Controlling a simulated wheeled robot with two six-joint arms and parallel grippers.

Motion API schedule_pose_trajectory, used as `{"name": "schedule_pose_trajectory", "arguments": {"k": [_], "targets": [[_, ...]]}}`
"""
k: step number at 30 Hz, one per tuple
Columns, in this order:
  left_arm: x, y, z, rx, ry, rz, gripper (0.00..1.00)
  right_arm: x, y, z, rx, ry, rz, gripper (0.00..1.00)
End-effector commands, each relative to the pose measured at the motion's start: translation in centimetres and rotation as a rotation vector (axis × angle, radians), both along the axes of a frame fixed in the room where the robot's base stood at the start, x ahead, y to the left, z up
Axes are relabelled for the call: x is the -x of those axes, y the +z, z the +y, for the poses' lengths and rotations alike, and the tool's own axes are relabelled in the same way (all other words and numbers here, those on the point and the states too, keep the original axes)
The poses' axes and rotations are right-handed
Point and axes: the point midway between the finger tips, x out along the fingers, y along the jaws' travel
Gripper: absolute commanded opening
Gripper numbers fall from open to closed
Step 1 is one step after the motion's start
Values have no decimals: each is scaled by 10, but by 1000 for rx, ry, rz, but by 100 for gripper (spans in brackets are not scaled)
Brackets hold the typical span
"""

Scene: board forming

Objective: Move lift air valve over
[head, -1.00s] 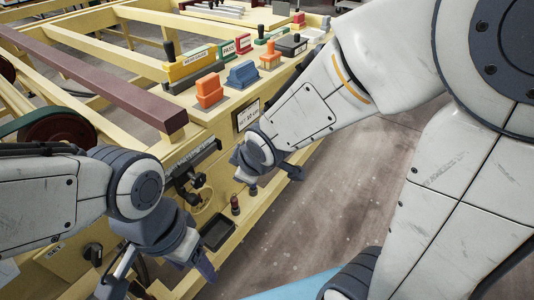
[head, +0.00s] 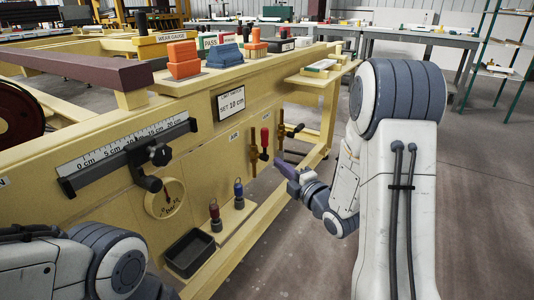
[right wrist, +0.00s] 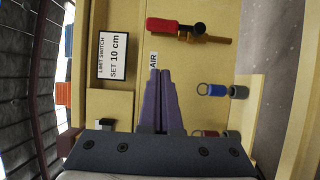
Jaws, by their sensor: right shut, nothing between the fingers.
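On the yellow side panel, next to the AIR label (head: 234,135), is a brass valve (head: 254,153) with a red handle (head: 265,137). In the right wrist view, a red handle (right wrist: 163,25) and brass fitting (right wrist: 215,39) show past my fingertips. My right gripper (head: 283,167) is shut and empty, in front of the panel, a little below the valves and apart from them. Its purple fingers (right wrist: 160,75) lie together in the wrist view. My left gripper is out of view.
A scale rail with a black clamp (head: 147,155) sticks out of the panel. Below are a black tray (head: 189,252) and a small ledge with red (head: 215,212) and blue (head: 238,190) fittings. A limit switch sign (head: 231,102) hangs above. Open floor lies at right.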

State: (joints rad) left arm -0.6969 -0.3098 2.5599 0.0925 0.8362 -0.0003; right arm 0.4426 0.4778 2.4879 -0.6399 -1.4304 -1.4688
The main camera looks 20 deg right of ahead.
Motion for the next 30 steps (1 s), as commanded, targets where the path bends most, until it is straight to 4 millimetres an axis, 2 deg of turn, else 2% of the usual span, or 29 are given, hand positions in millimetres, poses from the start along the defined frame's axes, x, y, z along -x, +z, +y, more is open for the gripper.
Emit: {"name": "schedule_pose_trajectory", "arguments": {"k": [5,12,15,21,30], "targets": [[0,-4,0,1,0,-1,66,-29,0,8,0,6,-3,0],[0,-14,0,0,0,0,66,-81,-1,18,0,5,-1,0],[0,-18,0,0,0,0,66,-98,-1,17,-1,1,-2,0],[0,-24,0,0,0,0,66,-119,0,1,-2,1,-1,0],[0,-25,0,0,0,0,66,-125,1,-4,-2,1,2,0]]}}
